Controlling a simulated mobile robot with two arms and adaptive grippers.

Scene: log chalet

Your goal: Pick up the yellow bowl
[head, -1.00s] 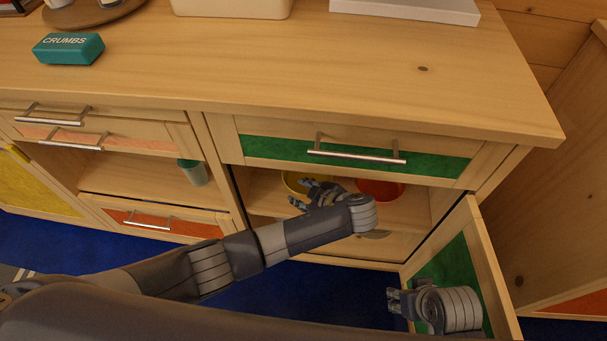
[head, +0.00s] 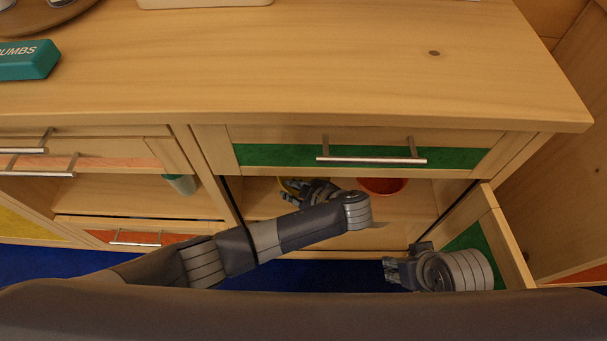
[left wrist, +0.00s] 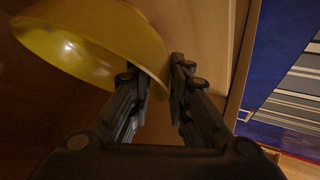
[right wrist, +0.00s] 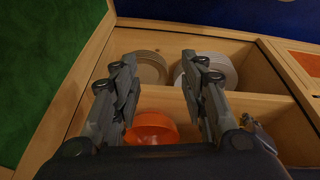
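The yellow bowl is in the open cabinet bay under the green drawer. In the head view only a sliver of the yellow bowl (head: 287,185) shows beside my left gripper (head: 298,191). In the left wrist view the yellow bowl (left wrist: 95,40) fills the upper left, and its rim reaches between the fingers of my left gripper (left wrist: 158,75). These fingers are partly closed with a narrow gap; whether both press on the rim I cannot tell. My right gripper (head: 390,272) is by the open cabinet door. In the right wrist view my right gripper (right wrist: 160,65) is open and empty.
An orange-red bowl (head: 382,185) stands right of the yellow one. The green-panelled door (head: 511,250) stands open on the right. The right wrist view shows stacked plates (right wrist: 217,68). The drawer front (head: 270,155) overhangs the bay. A teal cup (head: 181,184) is in the bay further left.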

